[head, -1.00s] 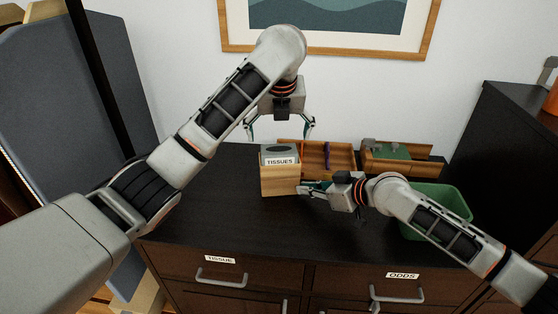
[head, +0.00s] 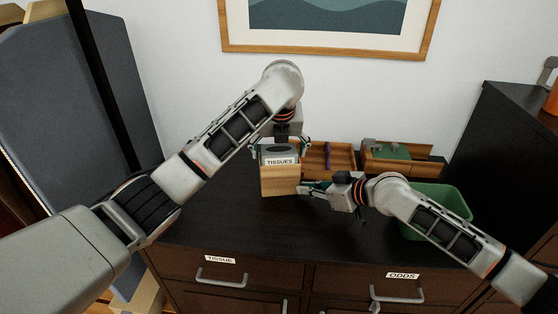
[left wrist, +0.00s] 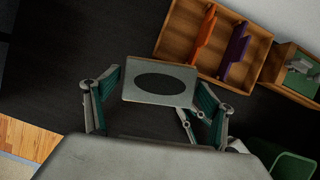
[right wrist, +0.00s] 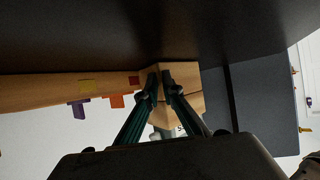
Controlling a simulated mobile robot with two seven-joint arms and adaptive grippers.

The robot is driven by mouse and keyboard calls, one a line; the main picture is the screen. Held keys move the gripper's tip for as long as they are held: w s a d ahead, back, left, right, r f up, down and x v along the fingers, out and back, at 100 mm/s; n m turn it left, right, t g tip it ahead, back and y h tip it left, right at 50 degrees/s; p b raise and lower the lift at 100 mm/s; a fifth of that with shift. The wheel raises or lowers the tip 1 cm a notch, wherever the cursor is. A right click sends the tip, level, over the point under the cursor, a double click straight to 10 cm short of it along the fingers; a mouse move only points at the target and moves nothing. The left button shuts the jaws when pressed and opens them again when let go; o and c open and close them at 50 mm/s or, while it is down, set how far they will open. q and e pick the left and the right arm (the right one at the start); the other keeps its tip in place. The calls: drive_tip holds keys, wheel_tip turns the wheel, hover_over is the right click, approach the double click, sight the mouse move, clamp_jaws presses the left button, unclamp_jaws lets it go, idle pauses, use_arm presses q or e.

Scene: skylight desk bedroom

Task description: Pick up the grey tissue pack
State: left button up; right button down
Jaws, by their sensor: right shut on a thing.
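My left gripper (head: 281,151) is over the box from above, open, with a finger on each side of the pack. Whether the fingers touch the pack cannot be told. My right gripper (head: 304,188) is shut on the wooden box at its right side; in the right wrist view its fingertips meet at the box's edge (right wrist: 190,80).
A wooden divided tray (head: 342,159) with a purple divider stands behind the box to the right. Another wooden tray (head: 432,165) holding green and grey things is farther right. A green bin (head: 455,199) stands at right. The dresser top (head: 225,215) is clear in front.

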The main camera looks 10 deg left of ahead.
sight(279, 149)
use_arm(q)
drive_tip(key=c, duration=0.5)
use_arm(e)
drive_tip(key=shift+w+d+r, duration=0.25)
drive_tip(key=shift+w+r, duration=0.05)
use_arm(q)
drive_tip(key=shift+c, duration=0.2)
wheel_tip(279, 149, up, 17)
idle(1.0)
idle(0.4)
use_arm(e)
drive_tip(key=c, duration=2.1)
unclamp_jaws()
drive_tip(key=shift+c, duration=0.2)
drive_tip(key=shift+a+f, duration=0.15)
drive_tip(key=shift+f, duration=0.1)
use_arm(q)
drive_tip(key=shift+w, duration=0.15)
